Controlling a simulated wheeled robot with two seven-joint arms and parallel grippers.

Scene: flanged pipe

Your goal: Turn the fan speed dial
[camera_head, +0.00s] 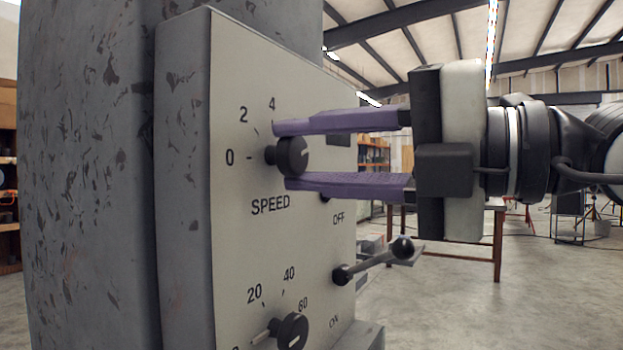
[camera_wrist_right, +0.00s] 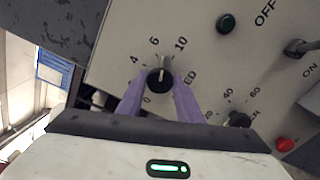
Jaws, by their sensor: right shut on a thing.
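The fan speed dial (camera_head: 293,155) is a black round knob above the word SPEED on the upright pale panel. Its numbers 0, 2 and 4 show in the head view. The dial also shows in the wrist view (camera_wrist_right: 159,79), where its white mark points up, roughly toward the 6. My right gripper (camera_head: 285,156) comes in from the right, with one purple finger above the dial and one below. It is shut on the dial. In the wrist view both fingers (camera_wrist_right: 159,86) flank the knob. My left gripper is in neither view.
A second dial (camera_head: 291,331) marked 20, 40, 60 sits lower on the panel (camera_head: 235,215). A lever (camera_head: 375,262) sticks out between OFF and ON, below my right gripper.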

